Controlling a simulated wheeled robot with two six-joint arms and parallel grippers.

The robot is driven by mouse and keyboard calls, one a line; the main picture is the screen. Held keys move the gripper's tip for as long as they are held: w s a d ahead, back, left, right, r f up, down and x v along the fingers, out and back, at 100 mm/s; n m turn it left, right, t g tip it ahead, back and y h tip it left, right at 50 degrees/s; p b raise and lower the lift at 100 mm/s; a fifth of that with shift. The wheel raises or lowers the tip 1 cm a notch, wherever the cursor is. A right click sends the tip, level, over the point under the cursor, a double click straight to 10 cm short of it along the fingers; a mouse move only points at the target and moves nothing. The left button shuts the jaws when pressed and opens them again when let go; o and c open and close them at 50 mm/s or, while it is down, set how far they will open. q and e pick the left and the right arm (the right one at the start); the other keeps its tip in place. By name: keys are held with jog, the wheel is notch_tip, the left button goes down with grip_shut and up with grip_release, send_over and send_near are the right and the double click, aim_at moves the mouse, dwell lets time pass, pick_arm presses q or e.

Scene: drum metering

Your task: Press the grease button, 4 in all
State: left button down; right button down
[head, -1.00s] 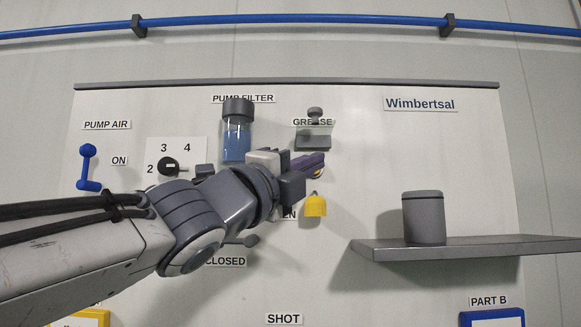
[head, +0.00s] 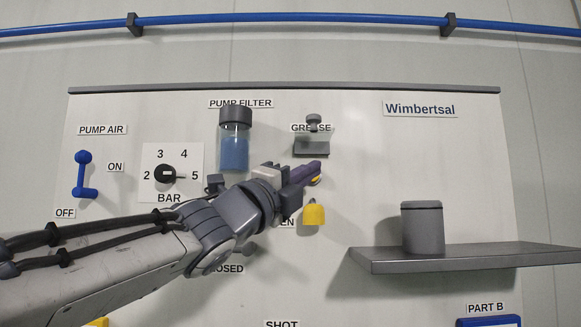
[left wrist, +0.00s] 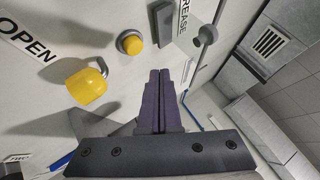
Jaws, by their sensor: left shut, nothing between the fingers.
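The round yellow button (left wrist: 131,43) sits in a grey ring on the panel, beside the GREASE label (left wrist: 183,16). In the head view only a yellow sliver of the button (head: 316,181) shows behind my fingers. My left gripper (head: 317,170) is shut and empty in front of the panel, just below the GREASE label (head: 311,128). In the left wrist view its purple fingertips (left wrist: 160,76) point toward the panel, with a visible gap between them and the button. Whether the button is pressed in cannot be told. My right gripper is not in view.
A yellow cap-shaped knob (head: 314,214) projects just below the button. The blue filter (head: 235,150) and black dial (head: 165,174) are left. A shelf (head: 460,257) with a grey canister (head: 422,226) juts out right.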

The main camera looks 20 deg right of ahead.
pick_arm(q)
jog(key=shift+w+d+p, duration=0.15)
jog(key=shift+w+d, duration=0.05)
jog(key=shift+w, duration=0.5)
jog(key=shift+w+d+p, duration=0.15)
jog(key=shift+w+d, duration=0.05)
jog(key=shift+w, duration=0.45)
dwell(1.1)
jog(key=shift+w+d, duration=0.1)
jog(key=shift+w, duration=0.3)
jog(key=shift+w+d+p, duration=0.15)
jog(key=shift+w+p, duration=0.15)
jog(key=shift+w, duration=0.2)
dwell(0.6)
jog(key=shift+s, duration=0.15)
jog(key=shift+s+a+b, duration=0.25)
jog(key=shift+s+b, duration=0.35)
jog(key=shift+s, duration=0.15)
